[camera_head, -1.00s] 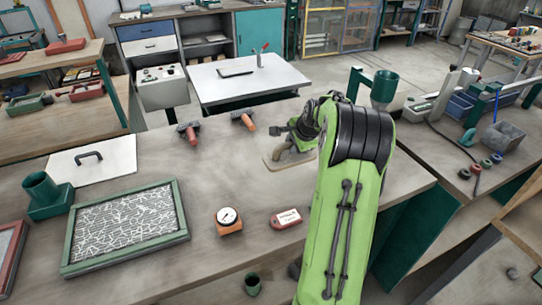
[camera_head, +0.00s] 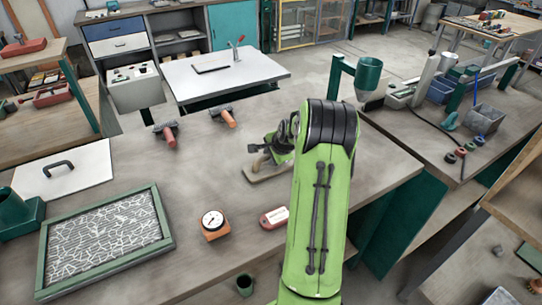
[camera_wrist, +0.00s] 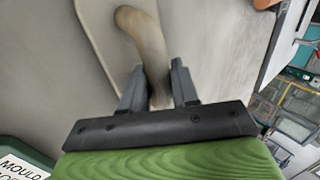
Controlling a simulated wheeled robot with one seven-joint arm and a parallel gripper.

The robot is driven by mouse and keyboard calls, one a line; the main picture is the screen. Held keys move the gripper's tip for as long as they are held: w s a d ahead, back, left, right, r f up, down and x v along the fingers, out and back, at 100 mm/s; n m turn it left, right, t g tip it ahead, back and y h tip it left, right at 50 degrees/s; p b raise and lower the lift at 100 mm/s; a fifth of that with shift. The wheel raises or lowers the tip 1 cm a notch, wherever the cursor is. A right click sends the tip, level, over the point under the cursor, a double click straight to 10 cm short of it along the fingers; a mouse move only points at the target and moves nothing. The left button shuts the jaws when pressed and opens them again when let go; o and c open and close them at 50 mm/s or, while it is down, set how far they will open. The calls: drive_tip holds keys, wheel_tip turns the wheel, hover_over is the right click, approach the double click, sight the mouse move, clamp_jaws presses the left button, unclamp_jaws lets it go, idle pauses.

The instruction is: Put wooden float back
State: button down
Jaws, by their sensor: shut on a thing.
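The wooden float (camera_head: 270,170) is a pale flat board with a curved wooden handle. In the wrist view the float's handle (camera_wrist: 143,38) runs down between the two fingers of my gripper (camera_wrist: 158,85). My gripper is shut on the handle. The float's board (camera_wrist: 98,20) shows beside it, on or very close to the bench top; I cannot tell which. In the head view my gripper (camera_head: 270,152) is partly hidden by my arm.
Two orange-handled tools (camera_head: 168,136) lie behind. The bench between is clear.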

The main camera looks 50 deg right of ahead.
drive_tip(key=shift+f, duration=0.1)
drive_tip(key=c, duration=0.8)
unclamp_jaws()
drive_tip(key=shift+c, duration=0.2)
